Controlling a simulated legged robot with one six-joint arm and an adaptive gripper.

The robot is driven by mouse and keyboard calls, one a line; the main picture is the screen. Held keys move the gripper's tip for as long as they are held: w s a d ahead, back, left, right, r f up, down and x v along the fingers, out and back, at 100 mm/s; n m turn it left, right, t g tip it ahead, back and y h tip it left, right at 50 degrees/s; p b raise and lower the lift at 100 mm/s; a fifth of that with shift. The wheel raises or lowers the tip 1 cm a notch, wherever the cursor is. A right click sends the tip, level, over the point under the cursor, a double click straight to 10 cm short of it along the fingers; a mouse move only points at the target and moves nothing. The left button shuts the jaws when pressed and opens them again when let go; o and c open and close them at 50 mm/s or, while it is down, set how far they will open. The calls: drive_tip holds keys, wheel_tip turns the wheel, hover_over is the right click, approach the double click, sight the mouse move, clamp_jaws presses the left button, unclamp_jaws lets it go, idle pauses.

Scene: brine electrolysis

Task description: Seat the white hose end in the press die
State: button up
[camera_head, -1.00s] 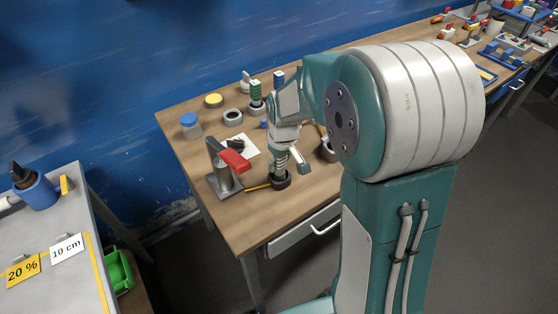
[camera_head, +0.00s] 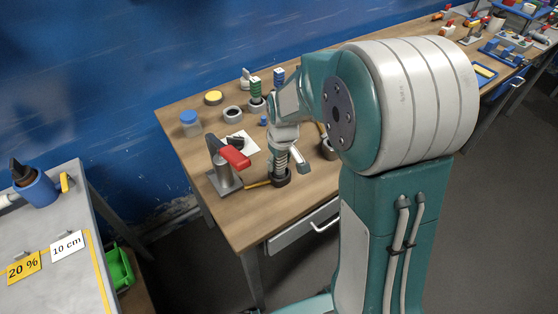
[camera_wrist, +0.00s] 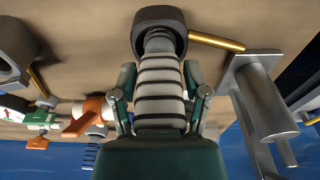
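The white ribbed hose (camera_wrist: 160,85) stands between the two fingers of my gripper (camera_wrist: 158,78) in the wrist view. The fingers lie close along both its sides and look shut on it. Its narrower end reaches the opening of a dark round ring, which looks like the press die (camera_wrist: 142,38). The end appears to be at or inside the ring; how deep is hidden. In the head view the hose (camera_head: 281,160) points down, roughly upright, into the dark ring (camera_head: 286,181) on the wooden table. My gripper is just above, partly hidden by my wrist.
A grey stand with a red handle (camera_head: 235,157) is left of the ring; its metal cylinder (camera_wrist: 258,95) shows in the wrist view. A brass rod (camera_wrist: 215,41) extends from beside the ring. Jars, rings and a white sheet lie behind. The table's front left is clear.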

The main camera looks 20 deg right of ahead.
idle(0.4)
drive_tip(key=r, duration=0.4)
drive_tip(key=s+r, duration=0.1)
drive_tip(key=r, duration=0.7)
drive_tip(key=shift+s+d, duration=0.15)
drive_tip(key=shift+s, duration=0.05)
drive_tip(key=s+r+m+t, duration=0.1)
drive_tip(key=s+r+t, duration=0.1)
drive_tip(key=s, duration=0.7)
drive_tip(key=s+r+m+t, duration=0.2)
drive_tip(key=s+r, duration=0.1)
drive_tip(key=s, duration=0.7)
drive_tip(key=shift+s+a+m, duration=0.2)
drive_tip(key=shift+s+m, duration=0.05)
drive_tip(key=shift+m, duration=0.05)
